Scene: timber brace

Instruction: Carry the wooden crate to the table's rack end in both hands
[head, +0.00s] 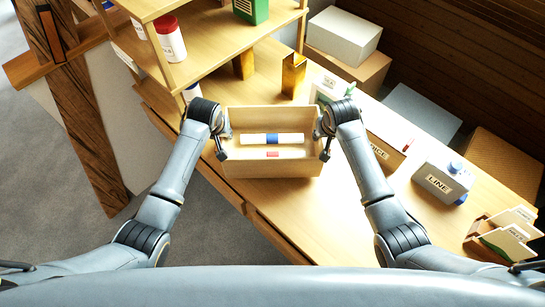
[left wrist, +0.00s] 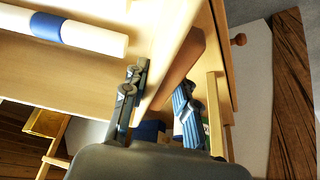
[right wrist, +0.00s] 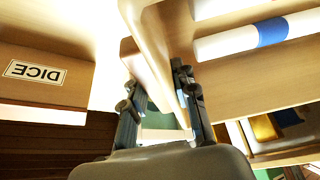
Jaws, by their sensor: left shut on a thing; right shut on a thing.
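The wooden crate (head: 240,185) is a pale open box in the middle of the head view, in front of the wooden rack (head: 190,75). A white roll with a blue band (head: 257,139) and a small red item (head: 273,155) lie inside it. My left gripper (head: 221,140) is shut on the crate's left end wall, which also shows between its fingers in the left wrist view (left wrist: 172,55). My right gripper (head: 322,142) is shut on the right end wall, seen between the fingers in the right wrist view (right wrist: 150,45). I cannot tell whether the crate's bottom touches the table.
The table (head: 290,215) runs diagonally, with bare top in front of the crate. The DICE box (head: 387,152), LINE box (head: 443,184) and a card holder (head: 497,235) stand to the right. Gold containers (head: 293,75) stand behind the crate. A dark timber brace (head: 85,125) leans at left.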

